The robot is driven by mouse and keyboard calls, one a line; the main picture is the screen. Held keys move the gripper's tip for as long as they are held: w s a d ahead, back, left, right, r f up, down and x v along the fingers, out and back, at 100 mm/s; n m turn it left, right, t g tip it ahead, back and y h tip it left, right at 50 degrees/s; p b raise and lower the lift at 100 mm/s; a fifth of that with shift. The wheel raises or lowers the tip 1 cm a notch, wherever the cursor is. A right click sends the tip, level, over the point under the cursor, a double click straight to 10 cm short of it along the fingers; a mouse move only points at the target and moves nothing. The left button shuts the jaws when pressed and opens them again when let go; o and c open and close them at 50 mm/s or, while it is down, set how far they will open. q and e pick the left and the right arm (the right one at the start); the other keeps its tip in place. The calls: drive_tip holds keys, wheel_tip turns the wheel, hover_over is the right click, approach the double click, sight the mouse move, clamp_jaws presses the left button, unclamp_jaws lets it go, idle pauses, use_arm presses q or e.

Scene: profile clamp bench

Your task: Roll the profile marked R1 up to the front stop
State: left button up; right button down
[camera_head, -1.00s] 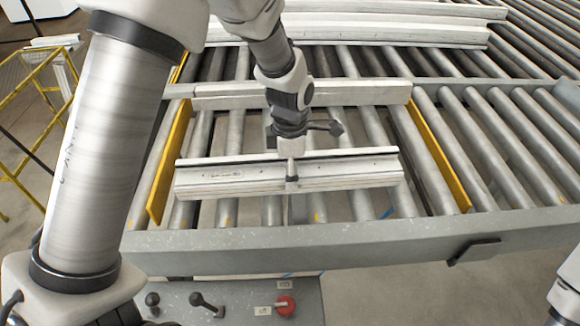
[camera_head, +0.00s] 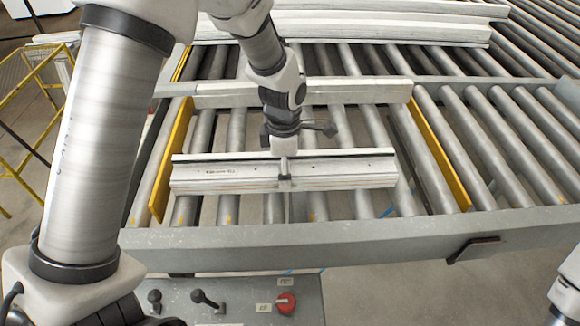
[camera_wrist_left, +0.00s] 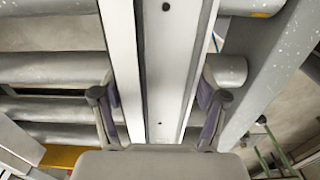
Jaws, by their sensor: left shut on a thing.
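A pale grooved metal profile (camera_head: 230,178) lies across the rollers between the yellow side guides; its small label is too small to read. My left gripper (camera_head: 285,180) reaches down from above and is shut on the profile near its middle. The wrist view shows the profile (camera_wrist_left: 165,60) between the two fingers (camera_wrist_left: 158,115). A grey rail (camera_head: 360,236) runs along the near edge, with a gap of rollers between it and the profile. No marking shows which part is the front stop. My right gripper is out of view.
Yellow guides stand left (camera_head: 172,160) and right (camera_head: 440,155) of the profile. A pale bar (camera_head: 350,92) crosses the rollers behind it. More long profiles (camera_head: 400,30) lie further back. A control panel with a red knob (camera_head: 285,302) is below the near rail.

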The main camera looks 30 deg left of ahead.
sight(274, 167)
use_arm(q)
drive_tip(key=shift+s+a, duration=0.5)
drive_tip(key=shift+a, duration=0.4)
drive_tip(key=o, duration=1.5)
drive_tip(key=shift+a, duration=0.1)
drive_tip(key=shift+o, duration=1.4)
drive_tip(key=shift+f, duration=0.1)
wheel_tip(274, 167, up, 12)
